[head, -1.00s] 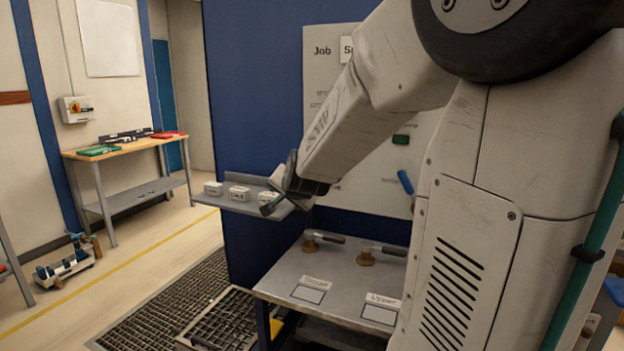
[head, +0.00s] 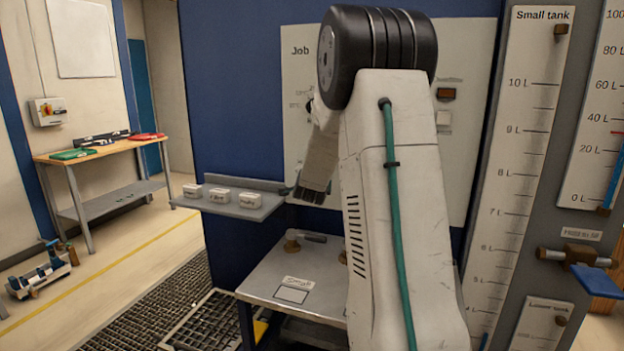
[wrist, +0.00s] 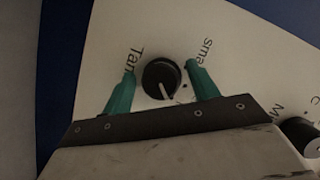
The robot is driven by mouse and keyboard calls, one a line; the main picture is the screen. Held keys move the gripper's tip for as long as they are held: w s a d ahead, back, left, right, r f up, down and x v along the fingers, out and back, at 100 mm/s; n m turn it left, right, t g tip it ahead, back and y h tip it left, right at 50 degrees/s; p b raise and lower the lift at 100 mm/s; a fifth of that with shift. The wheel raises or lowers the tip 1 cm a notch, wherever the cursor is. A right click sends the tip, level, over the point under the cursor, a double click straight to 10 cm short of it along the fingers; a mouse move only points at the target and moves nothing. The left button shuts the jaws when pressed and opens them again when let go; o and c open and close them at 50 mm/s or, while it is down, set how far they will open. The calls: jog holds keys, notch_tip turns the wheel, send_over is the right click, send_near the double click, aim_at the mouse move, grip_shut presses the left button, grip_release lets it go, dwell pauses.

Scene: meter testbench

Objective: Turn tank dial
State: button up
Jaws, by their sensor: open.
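The tank dial (wrist: 161,78) is a round black knob on a pale panel in the wrist view. Its white pointer line points down and slightly right in that picture. Cut-off lettering "Tan" is to its left and "sma" to its upper right. My gripper (wrist: 160,70) is open, with one teal finger on each side of the dial. A gap shows between each finger and the knob; I cannot tell how deep the fingers reach. In the head view, my arm covers much of the job panel (head: 298,130), and I cannot make out the gripper or dial clearly there.
A second black knob (wrist: 303,136) sits at the wrist view's right edge. In the head view, a small shelf (head: 240,210) with white blocks is left of the arm. A grey bench (head: 262,285) stands below. The small tank gauge (head: 530,130) is at right.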

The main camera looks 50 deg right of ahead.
jog(key=shift+w+d, duration=0.1)
jog(key=shift+w, duration=0.05)
jog(key=c, duration=1)
jog(key=n+g, duration=0.2)
jog(key=n, duration=0.1)
jog(key=shift+n+g, duration=0.9)
jog(key=shift+n, duration=0.7)
